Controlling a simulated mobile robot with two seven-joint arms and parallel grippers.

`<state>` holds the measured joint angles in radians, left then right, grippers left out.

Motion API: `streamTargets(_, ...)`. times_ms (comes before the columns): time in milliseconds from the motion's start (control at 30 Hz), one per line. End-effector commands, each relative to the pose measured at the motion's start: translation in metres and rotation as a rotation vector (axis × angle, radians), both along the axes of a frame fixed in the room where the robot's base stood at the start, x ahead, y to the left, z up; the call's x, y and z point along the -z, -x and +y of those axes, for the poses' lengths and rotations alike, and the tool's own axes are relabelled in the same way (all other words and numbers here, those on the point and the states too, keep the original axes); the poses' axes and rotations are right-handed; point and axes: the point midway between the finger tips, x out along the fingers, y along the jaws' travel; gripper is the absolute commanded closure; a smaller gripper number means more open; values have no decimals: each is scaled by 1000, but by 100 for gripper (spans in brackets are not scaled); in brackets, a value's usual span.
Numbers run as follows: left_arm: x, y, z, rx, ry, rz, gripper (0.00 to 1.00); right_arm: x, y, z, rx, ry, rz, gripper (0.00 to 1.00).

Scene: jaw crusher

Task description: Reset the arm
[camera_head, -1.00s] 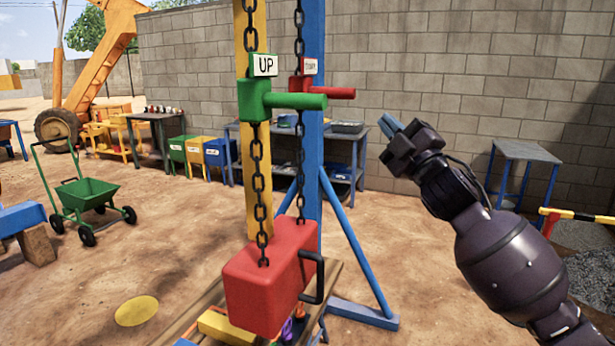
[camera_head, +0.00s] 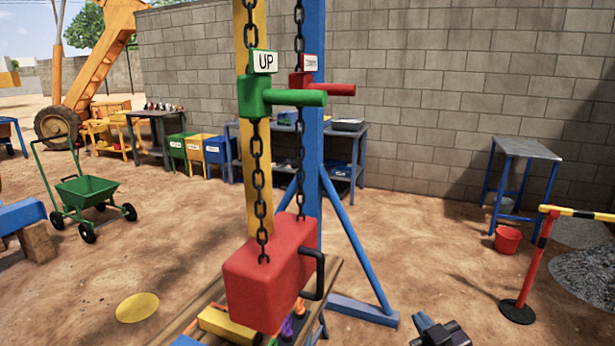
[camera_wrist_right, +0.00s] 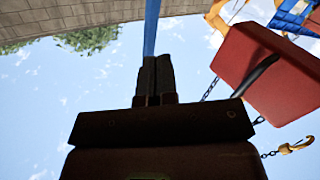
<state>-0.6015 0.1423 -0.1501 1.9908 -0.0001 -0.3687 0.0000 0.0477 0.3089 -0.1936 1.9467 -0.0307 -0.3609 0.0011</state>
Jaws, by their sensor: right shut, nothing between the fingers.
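My right gripper (camera_head: 428,322) is at the bottom edge of the head view, right of the blue post's foot, with blue fingertips. It is shut and empty, apart from the red block. In the right wrist view its two dark fingers (camera_wrist_right: 155,75) lie together. The red block (camera_head: 268,278) hangs on chains and has a black handle (camera_head: 317,275) on its right side; it also shows in the right wrist view (camera_wrist_right: 265,60). A green handle (camera_head: 290,98) marked UP and a red handle (camera_head: 330,89) sit above on the chains. My left gripper is not seen.
A blue post (camera_head: 312,150) with slanted braces stands behind the block. A red-and-black barrier post (camera_head: 530,270), a red bucket (camera_head: 508,240) and a blue table (camera_head: 528,150) are on the right. Dirt ground (camera_head: 430,240) between is open. A green cart (camera_head: 87,190) stands left.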

Motion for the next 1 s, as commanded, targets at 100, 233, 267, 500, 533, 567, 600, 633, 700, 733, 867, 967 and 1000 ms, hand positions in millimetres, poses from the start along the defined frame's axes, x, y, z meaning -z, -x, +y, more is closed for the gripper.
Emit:
streamTargets(100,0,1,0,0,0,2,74,38,31,-8,34,-43,85,100)
streamTargets(233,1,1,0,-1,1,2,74,75,65,-17,71,-82,168,100)
streamTargets(267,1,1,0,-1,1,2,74,83,73,-19,81,-89,186,100)
streamTargets(500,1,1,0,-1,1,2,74,143,145,-34,164,-139,338,100)
streamTargets(533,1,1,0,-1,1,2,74,150,155,-36,174,-144,357,100)
streamTargets(567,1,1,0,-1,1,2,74,157,165,-37,185,-149,375,100)
streamTargets(600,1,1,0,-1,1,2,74,167,178,-39,199,-154,402,100)
streamTargets(633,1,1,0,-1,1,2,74,174,188,-41,209,-158,422,100)
streamTargets(700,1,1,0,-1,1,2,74,187,210,-44,231,-165,463,100)
streamTargets(733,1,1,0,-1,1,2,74,192,218,-45,239,-168,480,100)
streamTargets(867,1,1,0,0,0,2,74,208,247,-48,265,-173,533,100)
streamTargets(967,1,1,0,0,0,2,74,214,260,-50,273,-173,556,100)
streamTargets(1000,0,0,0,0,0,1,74,215,262,-50,276,-172,560,100)
